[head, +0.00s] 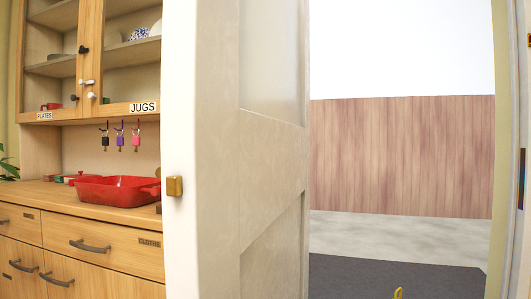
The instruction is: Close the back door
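The back door (217,150) is a pale panelled door. It stands open in the middle of the head view, swung well away from the doorway. A small brass fitting (175,186) sits at its near edge; I cannot tell if it is a knob or a latch. The open doorway (400,240) is to the right of the door, with its pale yellow-green frame (496,150) at the far right. Neither of my grippers is in view.
A wooden dresser (100,235) with a red dish (118,190) stands left of the door. A dark grey mat (385,275) lies in the doorway, with a wooden fence (400,155) beyond. A small yellow object (398,293) shows at the bottom edge, too cut off to identify.

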